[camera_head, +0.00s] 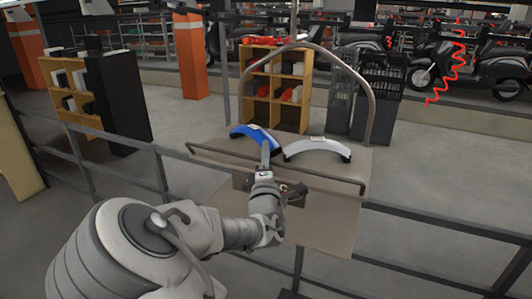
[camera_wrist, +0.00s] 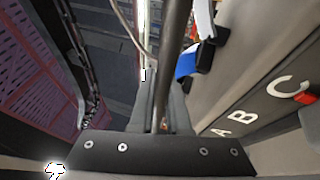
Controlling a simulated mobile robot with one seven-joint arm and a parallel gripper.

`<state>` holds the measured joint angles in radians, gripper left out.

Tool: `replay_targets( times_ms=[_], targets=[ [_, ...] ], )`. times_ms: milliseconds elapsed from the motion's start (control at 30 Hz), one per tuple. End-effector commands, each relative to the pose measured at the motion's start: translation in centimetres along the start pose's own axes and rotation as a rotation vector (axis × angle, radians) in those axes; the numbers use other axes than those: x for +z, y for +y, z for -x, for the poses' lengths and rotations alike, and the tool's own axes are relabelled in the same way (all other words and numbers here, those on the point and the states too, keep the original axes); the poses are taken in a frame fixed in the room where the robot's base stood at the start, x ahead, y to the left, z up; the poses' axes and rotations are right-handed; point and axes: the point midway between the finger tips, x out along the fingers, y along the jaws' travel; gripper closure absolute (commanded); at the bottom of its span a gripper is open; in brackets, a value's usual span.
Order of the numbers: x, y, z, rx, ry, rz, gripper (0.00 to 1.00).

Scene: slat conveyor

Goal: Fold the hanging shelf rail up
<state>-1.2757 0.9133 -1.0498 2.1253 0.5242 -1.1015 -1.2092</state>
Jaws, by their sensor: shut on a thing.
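The hanging shelf (camera_head: 335,225) is a grey-brown carrier under an arched metal hanger. Its rail (camera_head: 325,182) is a thin dark bar along the near side of the shelf, with short bent ends. My gripper (camera_head: 266,158) reaches the rail left of its middle and hides a short piece of it. In the wrist view the rail (camera_wrist: 176,60) runs away between the fingers of my gripper (camera_wrist: 163,112), which are shut on it. A blue curved part (camera_head: 255,135) and a white curved part (camera_head: 318,149) lie on the shelf behind the rail.
Dark guard railings (camera_head: 450,229) run on both sides of the shelf. Behind it stand an orange shelf unit (camera_head: 273,90) and dark crates (camera_head: 377,98). Open floor lies at the right.

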Motion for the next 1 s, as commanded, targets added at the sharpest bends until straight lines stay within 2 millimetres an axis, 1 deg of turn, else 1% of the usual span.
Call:
replay_targets(
  times_ms=[167,333,567,700,833,1000],
  targets=[
    [0.1,0.3,-0.2,-0.021,-0.001,-0.010,1.00],
    [0.5,0.6,-0.9,-0.121,-0.002,-0.054,1.00],
    [0.9,0.0,-1.9,-0.303,-0.003,-0.131,1.00],
    [0.9,-0.7,-2.2,-0.397,-0.001,-0.171,1.00],
    [1.0,-1.1,-2.3,-0.440,-0.001,-0.185,1.00],
    [0.9,-1.3,-2.2,-0.448,0.000,-0.188,1.00]
  ],
)
